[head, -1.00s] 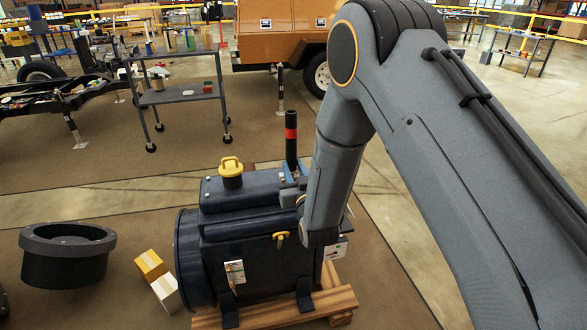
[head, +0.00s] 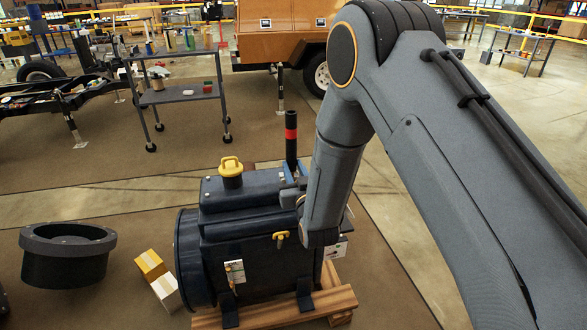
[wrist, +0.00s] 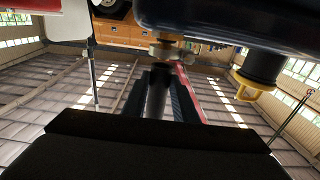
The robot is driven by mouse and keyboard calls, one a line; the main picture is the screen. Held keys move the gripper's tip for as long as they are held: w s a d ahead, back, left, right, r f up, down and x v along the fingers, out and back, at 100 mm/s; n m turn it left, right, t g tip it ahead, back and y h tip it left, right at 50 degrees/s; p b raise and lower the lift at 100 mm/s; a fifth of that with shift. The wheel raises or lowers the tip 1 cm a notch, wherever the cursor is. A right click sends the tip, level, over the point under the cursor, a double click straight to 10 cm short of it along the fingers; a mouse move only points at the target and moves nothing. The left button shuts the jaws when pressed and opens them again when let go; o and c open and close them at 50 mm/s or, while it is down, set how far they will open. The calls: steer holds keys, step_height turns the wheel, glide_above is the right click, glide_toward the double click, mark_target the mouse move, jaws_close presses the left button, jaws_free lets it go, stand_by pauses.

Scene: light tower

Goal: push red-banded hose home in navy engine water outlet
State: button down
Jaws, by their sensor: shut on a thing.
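The red-banded hose (head: 291,140) is a black tube with a red band near its upper part, standing upright above the navy engine (head: 250,240). My gripper (head: 293,187) is at the hose's lower part, beside the top of the engine, partly hidden by my arm. In the wrist view, its two dark fingers (wrist: 160,98) are shut on the hose (wrist: 156,92). A brass-coloured fitting (wrist: 165,50), apparently the water outlet, lines up with the hose end under the engine's edge (wrist: 220,18). I cannot tell how far the hose sits on it.
A yellow filler cap (head: 231,165) stands on the engine left of the hose. The engine rests on a wooden pallet (head: 270,317). Two small boxes (head: 150,264) and a black round tub (head: 67,255) are on the floor at left. A grey cart (head: 180,95) stands behind.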

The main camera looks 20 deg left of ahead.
steer(key=shift+f+b, duration=0.4)
steer(key=shift+f, duration=0.3)
steer(key=shift+r, duration=0.15)
steer(key=shift+r+p, duration=0.4)
steer(key=shift+f, duration=0.55)
stand_by(1.6)
steer(key=shift+r, duration=0.2)
steer(key=shift+r, duration=0.3)
steer(key=shift+p, duration=0.3)
stand_by(1.3)
steer(key=shift+f+b, duration=0.3)
steer(key=shift+f, duration=0.25)
